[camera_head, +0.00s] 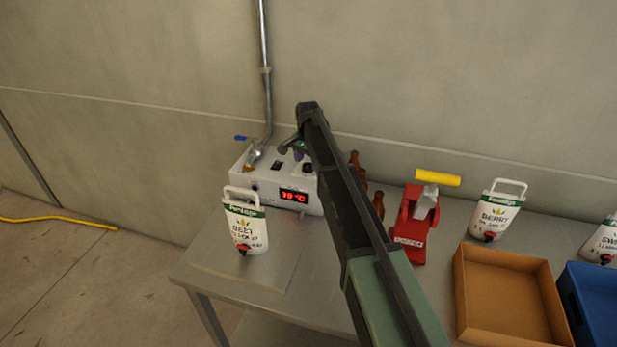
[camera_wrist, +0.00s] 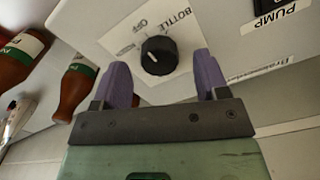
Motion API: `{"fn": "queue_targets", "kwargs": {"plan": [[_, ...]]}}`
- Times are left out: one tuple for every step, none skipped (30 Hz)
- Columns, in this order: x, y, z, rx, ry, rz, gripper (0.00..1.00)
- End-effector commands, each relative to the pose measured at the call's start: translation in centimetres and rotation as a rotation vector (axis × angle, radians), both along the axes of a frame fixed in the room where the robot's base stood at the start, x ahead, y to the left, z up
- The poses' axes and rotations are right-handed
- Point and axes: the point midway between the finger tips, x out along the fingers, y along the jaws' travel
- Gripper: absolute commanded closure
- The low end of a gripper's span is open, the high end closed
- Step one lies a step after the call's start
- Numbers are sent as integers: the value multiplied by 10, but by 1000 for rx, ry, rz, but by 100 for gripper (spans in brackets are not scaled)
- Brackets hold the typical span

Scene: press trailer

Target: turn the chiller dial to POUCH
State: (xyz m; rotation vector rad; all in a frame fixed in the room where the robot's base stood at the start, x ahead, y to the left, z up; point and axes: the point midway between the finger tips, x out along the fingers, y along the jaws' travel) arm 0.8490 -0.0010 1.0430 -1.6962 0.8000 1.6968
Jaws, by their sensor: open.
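The chiller (camera_head: 262,187) is a pale grey box on the table with a red lit display (camera_head: 294,196). Its black dial (camera_wrist: 158,56) sits on a white label in the wrist view, where OFF and BOTTLE can be read; POUCH is not legible. A short white mark on the knob points toward the picture's left, but I cannot tell its setting. The dial also shows in the head view (camera_head: 307,168). My gripper (camera_wrist: 159,66) is open, its purple fingers on either side of the dial in the wrist view. I cannot tell whether they touch it.
A white pouch (camera_head: 245,228) stands before the chiller. Brown bottles (camera_wrist: 76,88) are close beside it. A red device with a yellow handle (camera_head: 415,220), another pouch (camera_head: 494,214), a brown tray (camera_head: 462,290) and a blue crate (camera_head: 572,300) stand to the right. A pipe (camera_head: 265,70) rises behind.

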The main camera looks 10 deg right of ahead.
Motion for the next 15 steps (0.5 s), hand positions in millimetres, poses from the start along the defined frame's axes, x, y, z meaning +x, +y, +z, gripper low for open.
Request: {"fn": "queue_targets", "kwargs": {"plan": [[0,0,-15,0,0,0,33],[0,0,-17,0,0,0,33],[0,0,-18,0,0,0,33],[0,0,-18,0,0,0,33],[0,0,-18,0,0,0,33],[0,0,-17,0,0,0,33],[0,0,-16,0,0,0,33],[0,0,-15,0,0,0,33],[0,0,-15,0,0,0,33],[0,0,-15,0,0,0,33],[0,0,-15,0,0,0,34],[0,0,-15,0,0,0,40],[0,0,-15,0,0,0,45],[0,0,-15,0,0,0,49],[0,0,-15,0,0,0,56]]}}
